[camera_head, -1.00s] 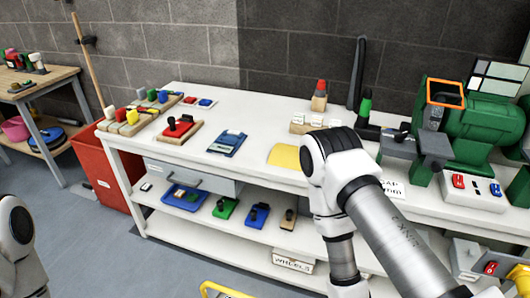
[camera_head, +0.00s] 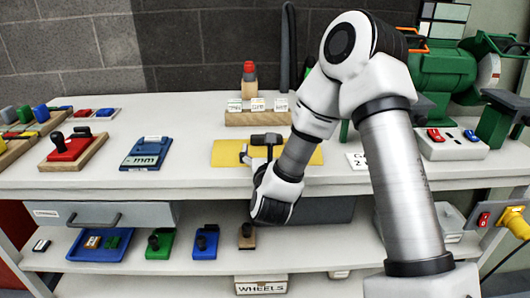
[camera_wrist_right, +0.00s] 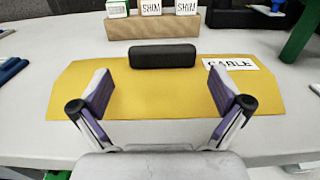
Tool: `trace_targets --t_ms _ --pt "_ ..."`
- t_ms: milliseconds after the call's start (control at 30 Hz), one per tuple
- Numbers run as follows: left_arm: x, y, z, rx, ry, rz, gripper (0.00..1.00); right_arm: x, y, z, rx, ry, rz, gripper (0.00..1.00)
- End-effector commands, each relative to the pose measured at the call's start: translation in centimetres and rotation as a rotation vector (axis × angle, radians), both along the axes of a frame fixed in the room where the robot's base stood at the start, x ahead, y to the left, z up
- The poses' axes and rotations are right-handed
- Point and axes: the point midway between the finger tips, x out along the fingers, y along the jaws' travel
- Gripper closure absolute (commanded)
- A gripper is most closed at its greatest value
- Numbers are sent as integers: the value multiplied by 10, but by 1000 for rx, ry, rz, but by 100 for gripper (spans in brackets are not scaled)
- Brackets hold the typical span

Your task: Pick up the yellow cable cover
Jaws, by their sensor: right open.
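The yellow cable cover (camera_head: 226,154) lies flat on the white workbench. In the right wrist view the cover (camera_wrist_right: 150,108) shows a black bar handle (camera_wrist_right: 163,56) and a white label reading CABLE (camera_wrist_right: 236,64), partly hidden by a finger. My right gripper (camera_head: 257,154) is at the cover's front part, and the arm hides the cover's right part in the head view. In the wrist view the right gripper (camera_wrist_right: 161,85) is open and empty, with its fingers apart on either side of the handle's line and the handle just beyond the tips. My left gripper is out of view.
A wooden block with SHIM pieces (camera_head: 257,117) stands behind the cover. A blue mm panel (camera_head: 147,153) and a red panel with a black handle (camera_head: 71,149) lie left. A green grinder (camera_head: 441,72) and a switch panel (camera_head: 452,149) are right.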

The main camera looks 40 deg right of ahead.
Motion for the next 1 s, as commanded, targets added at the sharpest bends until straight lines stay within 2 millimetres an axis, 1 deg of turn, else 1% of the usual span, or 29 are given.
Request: trace_targets --t_ms 67,267,433,533,667,700,733,767,800,867,900,933,1000 --pt "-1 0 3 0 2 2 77 8 -7 3 7 -11 -3 0" --pt "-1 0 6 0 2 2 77 28 -27 1 5 -5 -3 0" --pt "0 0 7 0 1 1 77 51 -46 -2 3 -4 -1 0" --pt "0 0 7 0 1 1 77 56 -49 -2 2 -3 1 0" --pt "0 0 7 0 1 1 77 56 -49 -2 2 -2 2 0" --pt "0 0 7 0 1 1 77 56 -49 -2 2 -2 2 4" --pt "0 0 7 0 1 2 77 56 -49 -2 2 -2 2 14" --pt "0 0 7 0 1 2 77 56 -49 -2 2 -2 2 25" --pt "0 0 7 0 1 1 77 56 -49 -2 2 -2 2 39" --pt "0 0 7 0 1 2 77 56 -49 -2 2 -2 2 60" --pt "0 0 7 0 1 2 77 56 -49 -2 3 -1 2 74" --pt "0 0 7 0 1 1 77 56 -49 -1 0 -4 2 76" --pt "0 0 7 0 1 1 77 56 -49 -1 0 -4 2 76"
